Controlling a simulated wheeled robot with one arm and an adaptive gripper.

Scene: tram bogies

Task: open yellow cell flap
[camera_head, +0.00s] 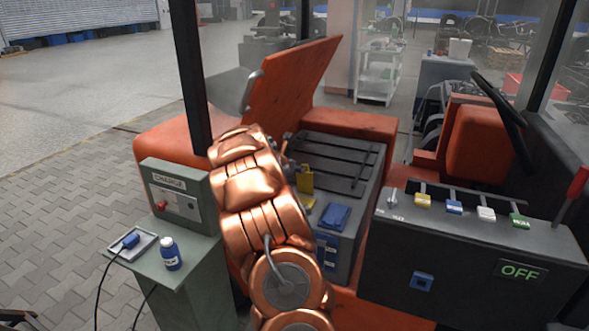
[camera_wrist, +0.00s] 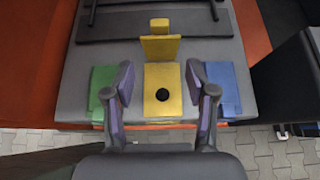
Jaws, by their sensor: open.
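The yellow flap (camera_wrist: 160,48) stands raised at the far edge of the yellow cell in the wrist view. Below it the yellow cell top (camera_wrist: 162,112) shows a round black spot, a hole or cap. In the head view the yellow flap (camera_head: 305,179) stands upright on the grey battery, beside my arm. My gripper (camera_wrist: 160,82) is open and empty. Its fingers lie on either side of the yellow cell in the wrist picture, the left over the green flap's edge and the right over the blue flap's edge. In the head view my arm hides the gripper.
A green flap (camera_wrist: 104,88) and a blue flap (camera_wrist: 225,88) lie flat beside the yellow cell. The orange hood (camera_head: 290,90) is raised behind. A dark control panel (camera_head: 470,250) reading OFF stands right. A charger (camera_head: 178,200) and blue bottle (camera_head: 170,254) are at left.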

